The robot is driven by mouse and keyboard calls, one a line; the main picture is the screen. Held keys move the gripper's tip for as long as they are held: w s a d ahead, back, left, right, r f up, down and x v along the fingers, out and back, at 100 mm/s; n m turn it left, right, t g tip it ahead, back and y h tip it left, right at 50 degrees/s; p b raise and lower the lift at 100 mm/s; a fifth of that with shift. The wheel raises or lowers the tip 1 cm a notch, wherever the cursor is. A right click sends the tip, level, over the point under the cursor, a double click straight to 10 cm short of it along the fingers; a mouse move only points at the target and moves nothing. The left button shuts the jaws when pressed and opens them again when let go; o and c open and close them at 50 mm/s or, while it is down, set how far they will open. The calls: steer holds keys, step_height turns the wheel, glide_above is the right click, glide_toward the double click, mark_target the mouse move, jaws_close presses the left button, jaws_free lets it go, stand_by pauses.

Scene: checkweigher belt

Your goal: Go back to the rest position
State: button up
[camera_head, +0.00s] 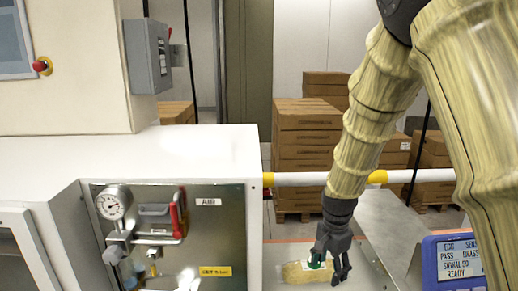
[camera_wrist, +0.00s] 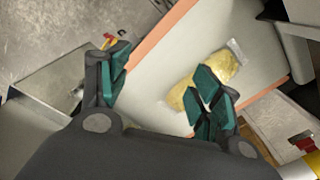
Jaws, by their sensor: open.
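My gripper (camera_head: 333,262) hangs at the lower middle of the head view, pointing down, with its arm coming from the upper right. In the wrist view its green-padded fingers (camera_wrist: 160,95) are spread wide apart with nothing between them. A yellow bag (camera_head: 303,271) lies on the pale belt surface (camera_head: 290,250) just left of the gripper in the head view. In the wrist view the bag (camera_wrist: 225,65) lies beyond the right-hand finger, which hides part of it. Whether the finger touches the bag I cannot tell.
A white cabinet (camera_head: 130,165) with a gauge (camera_head: 112,204) and a red-handled valve stands at the left. A white and yellow rail (camera_head: 300,180) crosses behind the belt. A blue display unit (camera_head: 455,262) stands at the lower right. Stacked cartons (camera_head: 305,130) fill the background.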

steer(key=s+d+f+n, duration=0.15)
steer(key=s+f, duration=0.35)
steer(key=f, duration=0.5)
steer(key=s+d+f+n, duration=0.1)
steer(key=s+f+n, duration=0.25)
steer(key=f, duration=0.65)
steer(key=s+f+n+b, duration=0.1)
steer(key=s+f+n, duration=0.2)
steer(key=s+f, duration=0.6)
steer(key=s+f+n+b, duration=0.2)
steer(key=s+f, duration=0.8)
steer(key=s, duration=0.8)
steer(key=shift+d+n+b, duration=0.3)
steer(key=shift+d+n, duration=0.1)
steer(key=shift+n, duration=0.5)
